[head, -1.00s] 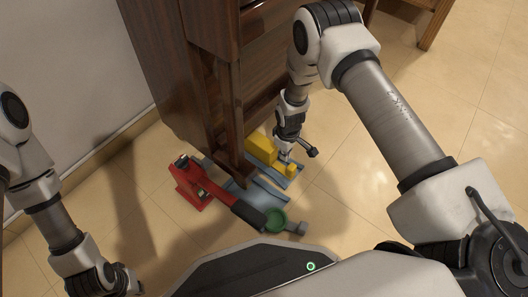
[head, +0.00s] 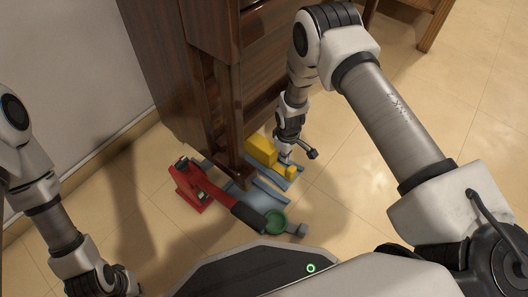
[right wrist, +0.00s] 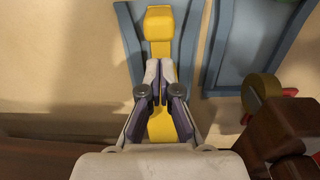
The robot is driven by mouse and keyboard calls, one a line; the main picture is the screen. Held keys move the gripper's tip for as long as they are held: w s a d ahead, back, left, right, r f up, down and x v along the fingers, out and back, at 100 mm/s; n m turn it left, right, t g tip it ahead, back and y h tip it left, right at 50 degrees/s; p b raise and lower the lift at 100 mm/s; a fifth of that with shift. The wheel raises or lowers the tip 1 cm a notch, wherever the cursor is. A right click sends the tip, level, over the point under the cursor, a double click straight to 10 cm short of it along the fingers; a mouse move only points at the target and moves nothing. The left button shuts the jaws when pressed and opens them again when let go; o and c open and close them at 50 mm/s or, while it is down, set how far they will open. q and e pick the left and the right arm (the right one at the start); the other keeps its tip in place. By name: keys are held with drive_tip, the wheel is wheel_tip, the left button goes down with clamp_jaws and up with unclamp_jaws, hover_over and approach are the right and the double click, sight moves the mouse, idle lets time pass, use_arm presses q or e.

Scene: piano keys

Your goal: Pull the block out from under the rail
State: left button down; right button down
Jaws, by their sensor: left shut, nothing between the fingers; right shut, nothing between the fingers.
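The yellow block (head: 262,151) lies low by the wooden furniture, on a blue-grey guide (head: 285,184). A narrower part ends in a raised yellow knob (head: 291,171). In the right wrist view the knob (right wrist: 158,22) is at the top, with the yellow stem running below it. My right gripper (head: 285,154) is shut and empty, over the stem between knob and block; its fingers (right wrist: 158,80) hide part of the stem. I cannot tell whether they touch it. I cannot clearly make out the rail or how far the block lies under it. My left gripper (head: 130,287) is shut and empty at the bottom left.
A red jack-like tool (head: 192,186) with a dark handle (head: 248,216) lies left of the guide. A green round piece (head: 276,221) is near its handle end. The dark wooden furniture (head: 190,80) stands behind. Tiled floor (head: 350,200) is open to the right.

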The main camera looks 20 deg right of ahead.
sight(284, 171)
drive_tip(key=shift+f, duration=0.1)
drive_tip(key=shift+f+b, duration=2.35)
drive_tip(key=shift+f, duration=1.35)
